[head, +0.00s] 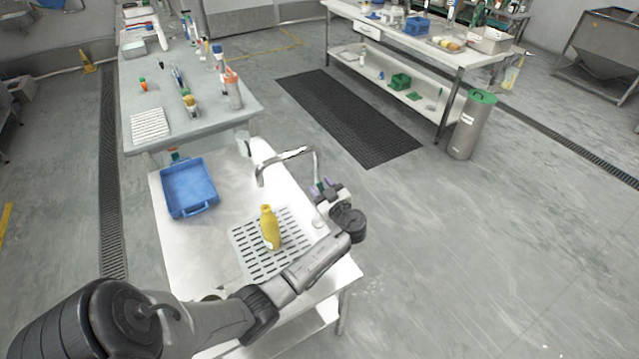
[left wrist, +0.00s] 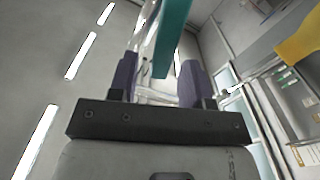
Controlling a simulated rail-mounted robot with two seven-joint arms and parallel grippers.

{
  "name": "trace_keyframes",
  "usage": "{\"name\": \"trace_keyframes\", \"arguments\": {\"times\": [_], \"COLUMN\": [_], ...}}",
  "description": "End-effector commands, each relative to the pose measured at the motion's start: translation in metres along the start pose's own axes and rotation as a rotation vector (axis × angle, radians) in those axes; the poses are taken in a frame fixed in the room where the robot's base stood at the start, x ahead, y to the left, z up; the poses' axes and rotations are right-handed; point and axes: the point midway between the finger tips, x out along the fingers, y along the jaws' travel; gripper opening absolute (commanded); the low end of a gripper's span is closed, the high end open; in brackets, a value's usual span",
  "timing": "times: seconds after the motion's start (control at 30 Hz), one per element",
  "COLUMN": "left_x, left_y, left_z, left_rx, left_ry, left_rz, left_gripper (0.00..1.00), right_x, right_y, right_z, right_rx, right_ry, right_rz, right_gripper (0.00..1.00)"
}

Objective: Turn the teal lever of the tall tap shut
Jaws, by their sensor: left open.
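The tall tap (head: 287,156) is a silver pipe with a curved spout at the right edge of the light table. Its teal lever (head: 318,187) shows as a small patch beside my left gripper (head: 326,185). In the left wrist view the teal lever (left wrist: 172,42) extends from the top edge down between the purple fingers of my open left gripper (left wrist: 157,80), nearer the right finger. I cannot tell whether a finger touches it. The gripper hides the lower part of the tap in the head view. My right gripper is not in view.
A yellow bottle (head: 269,228) stands on the slotted drain area (head: 250,262), left of my left forearm; yellow also shows in the left wrist view (left wrist: 301,40). A blue tray (head: 188,187) sits at the table's left. Open floor lies to the right.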

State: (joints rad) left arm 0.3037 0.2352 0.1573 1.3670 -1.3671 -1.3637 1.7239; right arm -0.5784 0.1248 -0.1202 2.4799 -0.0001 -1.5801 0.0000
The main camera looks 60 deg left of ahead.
Motion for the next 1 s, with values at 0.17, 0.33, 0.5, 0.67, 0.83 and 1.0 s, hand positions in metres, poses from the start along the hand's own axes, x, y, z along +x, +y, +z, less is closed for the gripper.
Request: {"name": "trace_keyframes", "arguments": {"times": [0.17, 0.33, 0.5, 0.67, 0.83, 1.0], "left_x": [0.013, 0.016, 0.016, 0.016, 0.016, 0.016], "left_y": [0.000, 0.000, 0.000, 0.000, 0.000, 0.000], "left_z": [-0.001, 0.000, 0.000, 0.000, 0.000, 0.000], "left_rx": [-0.001, -0.001, -0.001, -0.001, -0.001, -0.001], "left_ry": [0.001, 0.000, 0.000, 0.000, 0.000, -0.001], "left_rz": [-0.001, 0.000, 0.000, 0.000, 0.000, 0.000], "left_gripper": [0.45, 0.45, 0.45, 0.35, 0.19, 0.03], "right_x": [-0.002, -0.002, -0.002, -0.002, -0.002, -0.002], "right_y": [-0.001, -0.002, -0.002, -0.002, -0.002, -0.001], "right_z": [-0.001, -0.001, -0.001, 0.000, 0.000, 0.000], "right_rx": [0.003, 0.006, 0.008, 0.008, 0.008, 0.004], "right_ry": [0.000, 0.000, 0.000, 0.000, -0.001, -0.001], "right_rz": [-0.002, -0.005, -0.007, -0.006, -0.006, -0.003], "right_gripper": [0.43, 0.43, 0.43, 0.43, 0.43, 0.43]}}
